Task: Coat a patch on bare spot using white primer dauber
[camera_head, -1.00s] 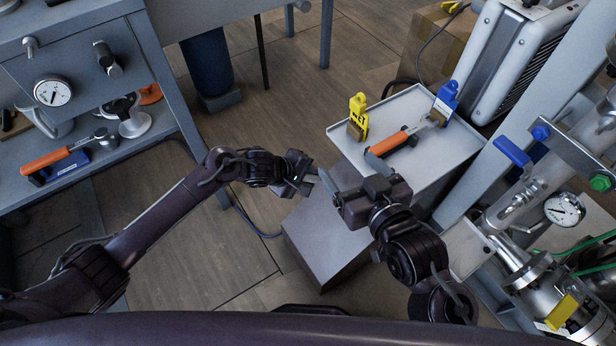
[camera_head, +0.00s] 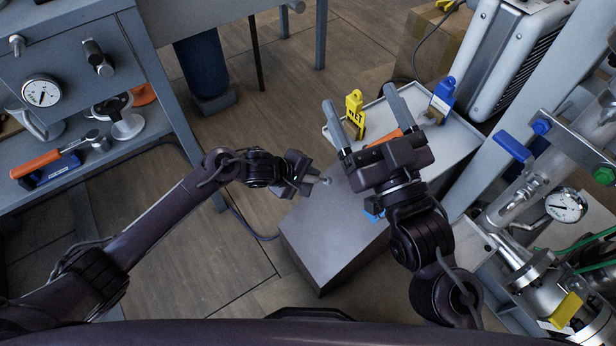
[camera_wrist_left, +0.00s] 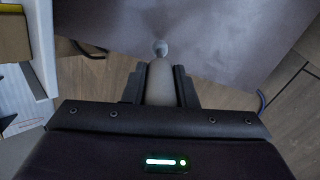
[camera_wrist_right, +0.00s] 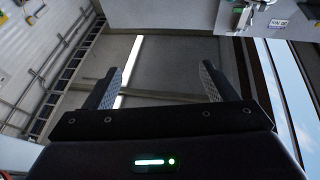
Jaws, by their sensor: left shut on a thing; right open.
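My left gripper (camera_head: 310,180) is shut on a slim pale-grey tool, which I take to be the primer dauber (camera_wrist_left: 160,82). Its small rounded tip (camera_wrist_left: 160,47) points away from the jaws and also shows just right of the gripper in the head view (camera_head: 326,181). The tool is in the air beside the grey cabinet (camera_head: 325,235), apart from other things. My right gripper (camera_head: 360,98) is open and empty in front of the tray, fingers pointing up the picture. In the right wrist view its fingers (camera_wrist_right: 160,88) are spread. I cannot make out the bare spot.
Pipework with a gauge (camera_head: 565,206) stands at right, a shelf bench (camera_head: 75,185) at left.

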